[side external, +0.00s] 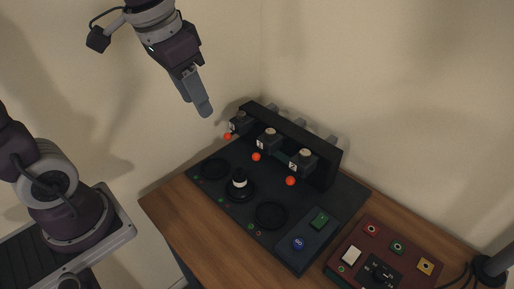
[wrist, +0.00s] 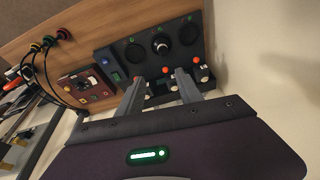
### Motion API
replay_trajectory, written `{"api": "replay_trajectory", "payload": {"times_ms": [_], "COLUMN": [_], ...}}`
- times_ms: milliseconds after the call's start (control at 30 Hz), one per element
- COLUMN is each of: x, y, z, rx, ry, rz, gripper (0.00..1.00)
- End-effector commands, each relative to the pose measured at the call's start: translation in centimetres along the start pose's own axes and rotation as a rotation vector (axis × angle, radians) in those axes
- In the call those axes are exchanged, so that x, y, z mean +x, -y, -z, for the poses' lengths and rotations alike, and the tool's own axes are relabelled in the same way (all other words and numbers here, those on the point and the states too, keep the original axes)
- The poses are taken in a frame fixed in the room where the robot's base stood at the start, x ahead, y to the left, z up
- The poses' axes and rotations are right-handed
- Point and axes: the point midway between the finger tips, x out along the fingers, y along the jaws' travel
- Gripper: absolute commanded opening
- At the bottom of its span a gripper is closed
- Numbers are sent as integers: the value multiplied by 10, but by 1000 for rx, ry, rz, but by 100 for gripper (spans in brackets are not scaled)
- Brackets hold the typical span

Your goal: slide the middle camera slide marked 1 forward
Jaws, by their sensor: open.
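The middle camera slide marked 1 (side external: 267,140) is a small dark block with a pale round top and an orange ball knob (side external: 256,157) at its front. It sits at the black rail (side external: 312,148) along the back of the dark panel (side external: 217,185). Similar slides stand to its left (side external: 239,123) and right, the right one marked 2 (side external: 302,163). My gripper (side external: 206,111) hangs in the air above and left of the slides, apart from them. In the wrist view its two fingers (wrist: 160,92) are spread and empty, partly hiding the slides.
The panel also carries a black-and-white knob (side external: 239,183), dark round recesses, a green switch (side external: 319,220) and a blue button (side external: 298,244). A dark red box (side external: 340,272) with coloured buttons stands at the right. Walls close off the back. The air around the gripper is clear.

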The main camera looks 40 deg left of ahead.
Motion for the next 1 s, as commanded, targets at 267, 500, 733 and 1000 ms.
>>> {"api": "replay_trajectory", "payload": {"times_ms": [267, 500, 733, 1000], "x": [145, 203, 243, 265], "y": [20, 23, 13, 8], "z": [93, 103, 90, 83], "rx": [69, 73, 74, 73], "ry": [235, 282, 285, 282], "rz": [-170, -245, -246, -243], "gripper": [43, 43, 43, 43]}}
